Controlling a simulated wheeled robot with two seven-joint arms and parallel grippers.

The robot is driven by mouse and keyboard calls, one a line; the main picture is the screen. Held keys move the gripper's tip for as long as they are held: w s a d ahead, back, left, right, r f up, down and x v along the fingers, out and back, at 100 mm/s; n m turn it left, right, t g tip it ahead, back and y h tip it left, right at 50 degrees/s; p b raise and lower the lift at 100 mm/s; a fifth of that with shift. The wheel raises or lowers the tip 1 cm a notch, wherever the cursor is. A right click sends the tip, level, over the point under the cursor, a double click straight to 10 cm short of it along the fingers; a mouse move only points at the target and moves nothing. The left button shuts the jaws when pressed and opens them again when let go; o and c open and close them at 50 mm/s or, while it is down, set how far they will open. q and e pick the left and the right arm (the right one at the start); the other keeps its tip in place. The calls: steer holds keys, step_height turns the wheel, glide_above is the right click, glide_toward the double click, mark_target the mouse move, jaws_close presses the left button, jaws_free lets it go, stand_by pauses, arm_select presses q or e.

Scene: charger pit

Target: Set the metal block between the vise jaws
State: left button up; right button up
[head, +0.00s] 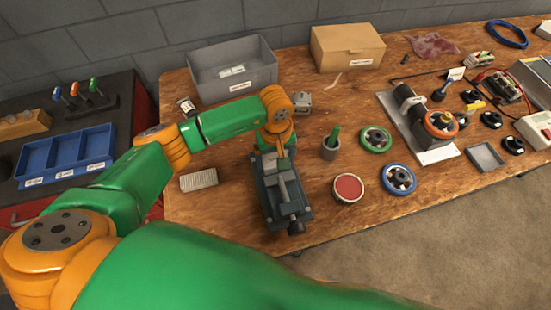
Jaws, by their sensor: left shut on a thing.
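The dark grey vise (271,207) stands near the front edge of the wooden bench, in the middle of the head view. My left gripper (283,158) points down over the far part of the vise, around its jaws. It is shut on a small grey piece that looks like the metal block; the fingers and wrist hide most of it. I cannot tell whether the block touches the jaws or sits down between them. My right gripper is not in view.
A ridged light-grey block (198,180) lies left of the vise. A grey cup (330,149) with a green handle and a red-topped tin (348,188) stand to its right. A grey bin (232,72) and cardboard box (346,47) stand behind. Handwheels (398,179) lie farther right.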

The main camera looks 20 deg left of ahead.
mark_target(275, 161)
arm_select(q)
steer(key=shift+f, duration=0.15)
steer(key=o, duration=1.4)
step_height(275, 161, up, 6)
steer(key=shift+r+b, duration=0.1)
steer(key=shift+b, duration=0.65)
steer(key=shift+r, duration=0.5)
